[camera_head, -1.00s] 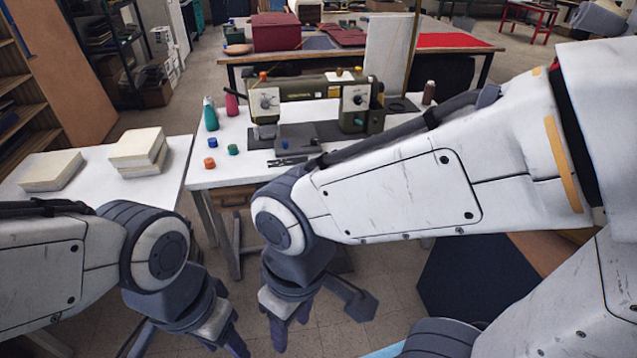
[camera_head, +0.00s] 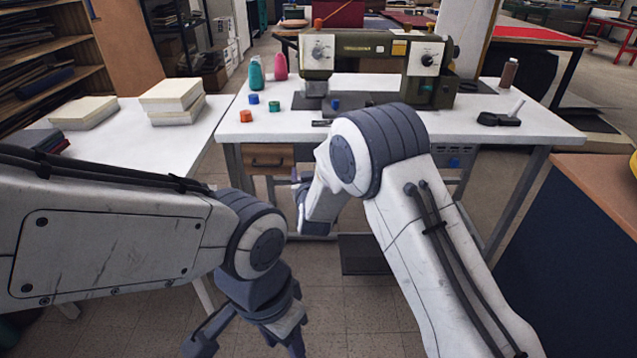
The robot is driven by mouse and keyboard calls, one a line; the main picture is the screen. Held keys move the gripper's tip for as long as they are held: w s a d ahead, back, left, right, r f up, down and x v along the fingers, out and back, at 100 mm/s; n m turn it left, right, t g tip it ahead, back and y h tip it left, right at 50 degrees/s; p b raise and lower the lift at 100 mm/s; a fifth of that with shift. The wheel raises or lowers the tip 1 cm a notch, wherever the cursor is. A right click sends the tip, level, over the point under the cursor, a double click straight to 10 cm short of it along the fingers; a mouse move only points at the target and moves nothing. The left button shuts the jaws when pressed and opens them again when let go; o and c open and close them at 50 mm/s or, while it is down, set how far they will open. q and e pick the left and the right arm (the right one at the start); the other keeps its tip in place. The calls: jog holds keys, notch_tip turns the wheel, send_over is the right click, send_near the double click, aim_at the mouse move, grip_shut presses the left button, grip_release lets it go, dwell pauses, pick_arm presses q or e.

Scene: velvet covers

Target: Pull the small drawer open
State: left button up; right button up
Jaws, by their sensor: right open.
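The small wooden drawer (camera_head: 270,152) hangs under the left part of the white sewing table (camera_head: 395,126). Its front faces me, carries a dark handle and looks closed. My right gripper (camera_head: 298,194) is open, its jaws pointing left, just right of and a little below the drawer in the picture. I see no contact with it. The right arm's wrist and forearm cover the space under the middle of the table. My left gripper (camera_head: 248,344) is low in the picture, with its fingers spread, pointing down and apart from the drawer.
A green sewing machine (camera_head: 375,56) stands on the table, with thread spools and small coloured caps to its left. A white side table (camera_head: 140,143) with pale blocks (camera_head: 172,96) is at left. A wooden-topped dark cabinet (camera_head: 600,185) is at right. A pedal-like plate (camera_head: 362,254) lies below.

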notch_tip(320, 180, down, 4)
jog(key=w+d+t+h+b, duration=0.2)
jog(key=d, duration=0.1)
pick_arm(q)
notch_tip(320, 180, down, 5)
jog(key=shift+b, duration=0.7)
pick_arm(e)
send_near(318, 143)
jog(key=w+f, duration=0.3)
jog(key=w, duration=0.2)
jog(key=shift+f+m, duration=0.25)
jog(key=shift+m, duration=0.15)
grip_shut()
